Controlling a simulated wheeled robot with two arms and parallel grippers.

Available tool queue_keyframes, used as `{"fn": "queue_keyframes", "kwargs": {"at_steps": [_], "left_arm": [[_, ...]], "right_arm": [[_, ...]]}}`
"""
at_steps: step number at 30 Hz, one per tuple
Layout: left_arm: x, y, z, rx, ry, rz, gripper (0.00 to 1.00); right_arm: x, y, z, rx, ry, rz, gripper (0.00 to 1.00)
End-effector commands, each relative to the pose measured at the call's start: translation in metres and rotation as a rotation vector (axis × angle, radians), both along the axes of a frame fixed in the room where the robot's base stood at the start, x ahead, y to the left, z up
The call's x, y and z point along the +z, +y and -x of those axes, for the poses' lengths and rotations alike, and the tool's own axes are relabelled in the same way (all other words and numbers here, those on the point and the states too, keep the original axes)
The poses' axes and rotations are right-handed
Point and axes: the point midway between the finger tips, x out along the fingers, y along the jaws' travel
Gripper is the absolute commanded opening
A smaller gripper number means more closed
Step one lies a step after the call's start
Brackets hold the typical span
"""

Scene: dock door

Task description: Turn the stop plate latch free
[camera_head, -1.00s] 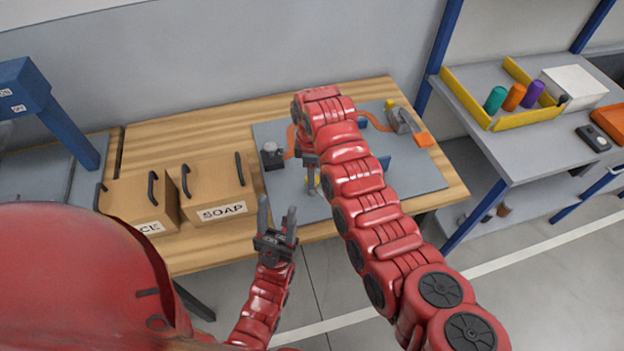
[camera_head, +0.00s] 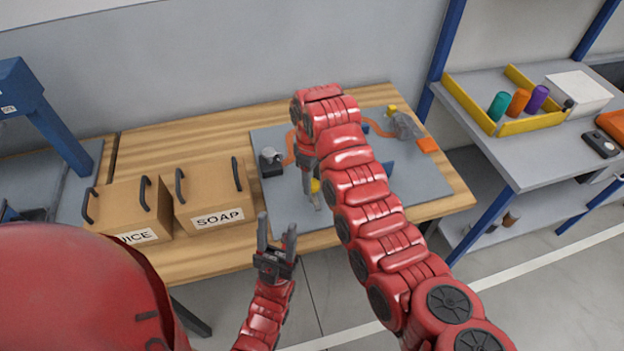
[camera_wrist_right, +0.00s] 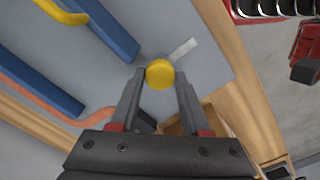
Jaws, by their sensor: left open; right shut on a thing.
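A yellow round knob (camera_wrist_right: 160,74) sits between the fingertips of my right gripper (camera_wrist_right: 158,80), which is shut on it. A pale grey strip (camera_wrist_right: 183,48), perhaps the latch plate, lies just beyond the knob. In the head view the knob (camera_head: 315,186) shows beside my right gripper (camera_head: 307,188), which points down at the grey board (camera_head: 275,205). My right arm hides part of the board. My left gripper (camera_head: 276,228) is open and empty, in front of the table's near edge.
Boxes marked SOAP (camera_head: 213,190) and, partly hidden, JUICE (camera_head: 130,205) stand left of the board. Blue bars (camera_wrist_right: 100,25) and an orange hose (camera_wrist_right: 35,100) are on the board. A shelf (camera_head: 515,155) with a yellow-edged tray stands at the right.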

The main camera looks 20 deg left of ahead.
Motion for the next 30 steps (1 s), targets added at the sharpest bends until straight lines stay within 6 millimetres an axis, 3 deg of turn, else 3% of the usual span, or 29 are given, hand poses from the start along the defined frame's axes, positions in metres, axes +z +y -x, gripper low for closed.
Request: {"fn": "queue_keyframes", "kwargs": {"at_steps": [7,8,13,23,30], "left_arm": [[0.000,0.000,0.000,0.000,0.000,0.000,0.50],[0.000,0.000,0.000,0.000,0.000,0.000,0.50],[0.000,0.000,0.000,0.000,0.000,0.000,0.50],[0.001,0.000,0.000,0.000,0.000,0.000,0.50],[0.008,0.000,0.000,0.000,0.000,0.000,0.50]], "right_arm": [[-0.002,-0.001,0.001,-0.001,0.005,0.003,0.00],[-0.002,-0.001,0.001,-0.001,0.005,0.003,0.48],[-0.002,-0.001,0.001,-0.001,0.004,0.002,0.76],[0.002,0.000,0.000,0.000,0.001,0.001,0.76],[0.036,-0.002,-0.001,-0.001,0.000,0.002,0.76]]}}
